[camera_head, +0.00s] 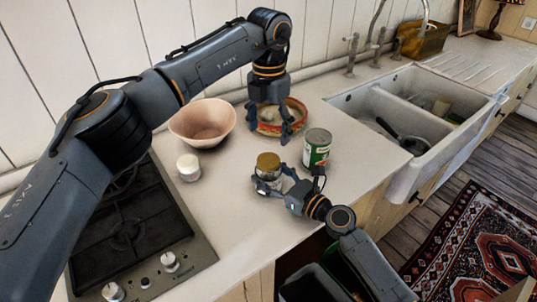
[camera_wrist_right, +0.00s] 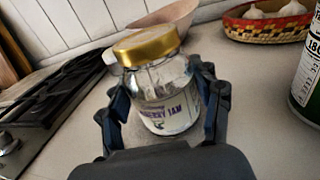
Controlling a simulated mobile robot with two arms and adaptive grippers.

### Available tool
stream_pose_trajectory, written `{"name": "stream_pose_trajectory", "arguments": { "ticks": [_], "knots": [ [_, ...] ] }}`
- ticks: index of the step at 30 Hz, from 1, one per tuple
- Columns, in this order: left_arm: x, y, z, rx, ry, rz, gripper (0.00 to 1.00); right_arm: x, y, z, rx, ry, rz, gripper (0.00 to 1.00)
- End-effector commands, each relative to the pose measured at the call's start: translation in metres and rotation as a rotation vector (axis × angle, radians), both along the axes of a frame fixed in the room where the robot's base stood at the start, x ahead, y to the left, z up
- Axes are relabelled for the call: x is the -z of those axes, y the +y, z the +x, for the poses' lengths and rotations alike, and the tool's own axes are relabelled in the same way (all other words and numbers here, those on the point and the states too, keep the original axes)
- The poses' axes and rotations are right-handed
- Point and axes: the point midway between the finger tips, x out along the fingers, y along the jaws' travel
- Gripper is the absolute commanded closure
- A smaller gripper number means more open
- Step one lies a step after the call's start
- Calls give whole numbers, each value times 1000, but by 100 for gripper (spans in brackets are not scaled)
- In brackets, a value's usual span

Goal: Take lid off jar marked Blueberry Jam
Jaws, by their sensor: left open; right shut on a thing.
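The jam jar (camera_head: 268,175) with a gold lid (camera_head: 268,160) stands upright on the counter. In the right wrist view the jar (camera_wrist_right: 163,95) shows a white label with purple letters reading "...berry Jam", partly hidden, and the gold lid (camera_wrist_right: 146,44) is on it. My right gripper (camera_head: 274,184) is shut around the jar's body from the front right; its fingers flank the jar in the wrist view (camera_wrist_right: 163,100). My left gripper (camera_head: 277,131) is open, pointing down behind the jar, above and in front of the patterned basket, apart from the lid.
A pink bowl (camera_head: 203,122), a white lidded container (camera_head: 188,168) and a green can (camera_head: 316,148) stand around the jar. A red patterned basket (camera_wrist_right: 264,26) holds garlic. The stove (camera_head: 130,235) is at left, the sink (camera_head: 400,115) at right. Bare counter (camera_head: 232,215) lies in front.

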Motion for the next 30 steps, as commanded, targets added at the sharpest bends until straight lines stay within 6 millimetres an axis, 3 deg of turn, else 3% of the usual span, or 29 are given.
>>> {"name": "stream_pose_trajectory", "arguments": {
  "ticks": [5, 30],
  "knots": [
    [0, 0, 0, 290, 0, 0, 25, 1, 0, 0, 0, 1, 0, 100],
    [0, 0, 1, 2091, 1, -1, 25, 1, 0, 0, 0, 2, -1, 100]
  ]
}}
